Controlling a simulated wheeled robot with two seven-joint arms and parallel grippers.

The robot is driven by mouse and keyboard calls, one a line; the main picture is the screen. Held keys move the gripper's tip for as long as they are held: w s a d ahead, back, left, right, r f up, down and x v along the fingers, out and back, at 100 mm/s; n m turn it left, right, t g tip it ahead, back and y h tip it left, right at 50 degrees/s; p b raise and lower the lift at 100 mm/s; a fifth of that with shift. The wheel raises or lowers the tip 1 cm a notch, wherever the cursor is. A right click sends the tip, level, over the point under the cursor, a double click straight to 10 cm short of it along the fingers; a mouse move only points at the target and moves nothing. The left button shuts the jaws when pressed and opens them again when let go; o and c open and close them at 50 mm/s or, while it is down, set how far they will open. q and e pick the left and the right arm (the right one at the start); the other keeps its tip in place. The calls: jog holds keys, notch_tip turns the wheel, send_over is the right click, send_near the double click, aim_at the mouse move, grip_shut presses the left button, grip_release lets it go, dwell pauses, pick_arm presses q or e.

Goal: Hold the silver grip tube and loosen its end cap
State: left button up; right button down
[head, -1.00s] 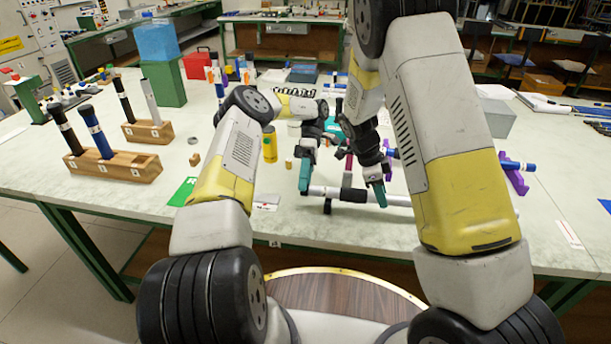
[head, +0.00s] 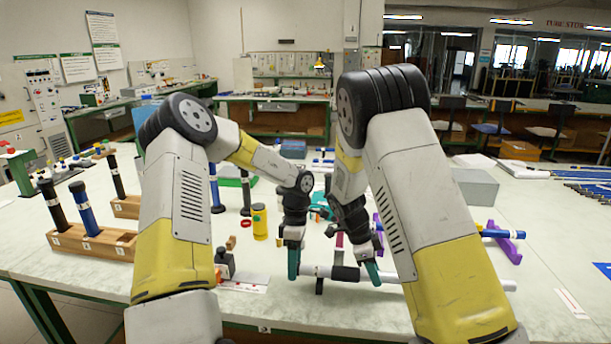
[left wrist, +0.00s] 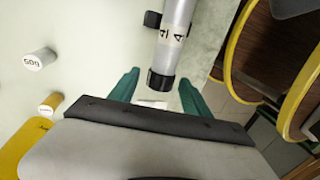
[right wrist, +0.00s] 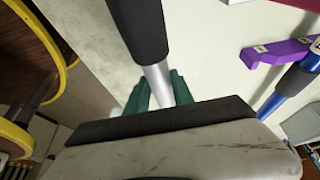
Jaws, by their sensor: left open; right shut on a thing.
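The silver grip tube (head: 391,277) lies level above the table, with a black grip sleeve (head: 345,273) around its middle. Its black end cap (left wrist: 159,80) shows in the left wrist view, seated on the tube's end beside printed marks. My left gripper (head: 294,263) is open at the tube's left end. Its teal fingers stand apart on either side of the cap without touching it. My right gripper (head: 373,271) is shut on the silver tube just right of the sleeve; the right wrist view shows the tube (right wrist: 158,84) between its fingers. The cap is hidden behind my left fingers in the head view.
A wooden rack (head: 118,243) with dark and blue rods stands at left. A yellow cylinder (head: 259,222) stands behind the left gripper. A purple stand (head: 505,243) holding a blue rod (head: 497,233) is at right, near a grey box (head: 474,186). The front-right tabletop is mostly clear.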

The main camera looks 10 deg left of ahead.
pick_arm(q)
jog(key=t, duration=0.4)
jog(key=shift+s+t, duration=0.35)
jog(key=shift+t, duration=0.05)
jog(key=shift+s+t, duration=0.1)
jog(key=shift+t, duration=0.2)
jog(key=v, duration=1.2)
jog(key=w+r+m+t, duration=0.3)
jog(key=w+r+t, duration=0.3)
jog(key=r, duration=0.4)
jog(key=s+d+r+m+t+h, duration=0.1)
jog(key=s+d+r+m+h, duration=0.2)
jog(key=r, duration=0.5)
jog(key=shift+s+d+m+h, duration=0.35)
jog(key=shift+s+m+h, duration=0.4)
jog(key=shift+s, duration=0.55)
